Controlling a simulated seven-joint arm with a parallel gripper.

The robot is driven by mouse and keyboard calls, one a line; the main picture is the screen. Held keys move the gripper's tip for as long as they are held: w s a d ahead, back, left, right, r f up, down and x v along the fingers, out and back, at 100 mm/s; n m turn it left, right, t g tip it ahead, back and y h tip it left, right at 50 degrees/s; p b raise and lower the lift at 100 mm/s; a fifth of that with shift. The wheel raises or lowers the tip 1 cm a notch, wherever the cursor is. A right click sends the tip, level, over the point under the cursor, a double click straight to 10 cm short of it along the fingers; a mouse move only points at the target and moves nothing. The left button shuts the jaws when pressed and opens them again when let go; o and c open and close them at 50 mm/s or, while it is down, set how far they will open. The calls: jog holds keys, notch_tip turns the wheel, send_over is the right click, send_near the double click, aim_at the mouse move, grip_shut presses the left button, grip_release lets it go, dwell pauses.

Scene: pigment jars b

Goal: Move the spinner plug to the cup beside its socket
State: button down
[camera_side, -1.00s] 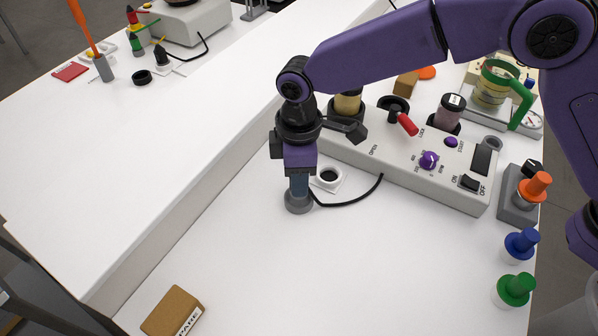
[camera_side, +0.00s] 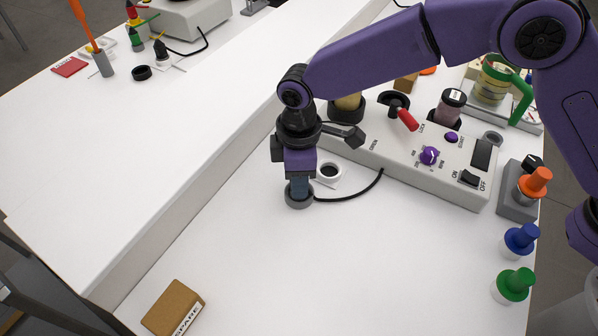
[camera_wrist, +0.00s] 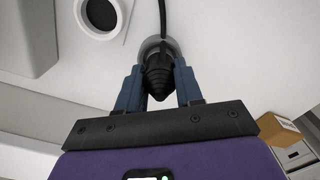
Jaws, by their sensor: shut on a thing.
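The spinner plug (camera_wrist: 158,76) is black and ribbed, with a black cable at its top end in the wrist view. My gripper (camera_side: 299,190) is shut on it, with one blue finger on each side. The plug and fingertips are low at the grey round cup (camera_side: 299,204), whose rim hides the lower ends in the side view. The cup also shows behind the plug in the wrist view (camera_wrist: 149,45). The socket (camera_side: 328,170), a white square block with a dark round hole, stands empty just right of the cup. How deep the plug sits is hidden.
The black cable (camera_side: 350,194) runs right to the grey control box (camera_side: 420,173), which has a red lever and a purple knob. A raised white ledge (camera_side: 190,190) lies left. A cardboard box (camera_side: 174,307) is at front left. Blue (camera_side: 520,240) and green (camera_side: 514,285) stoppers stand right.

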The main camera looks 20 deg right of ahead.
jog(key=shift+f, duration=0.2)
jog(key=c, duration=0.7)
grip_release()
jog(key=shift+o, duration=0.2)
notch_tip(320, 180, up, 17)
jog(key=shift+r, duration=0.15)
jog(key=shift+d, duration=0.1)
jog(key=s+d+f+m, duration=0.1)
jog(key=s+d+f, duration=0.1)
jog(key=s+d, duration=0.5)
jog(key=s+d+f+m, duration=0.1)
jog(key=s+d, duration=0.7)
jog(key=d, duration=1)
jog(key=s+d+f+m, duration=0.1)
jog(key=s+d+f, duration=0.2)
jog(key=s+d, duration=0.5)
jog(key=d, duration=0.4)
jog(key=shift+d+f, duration=0.15)
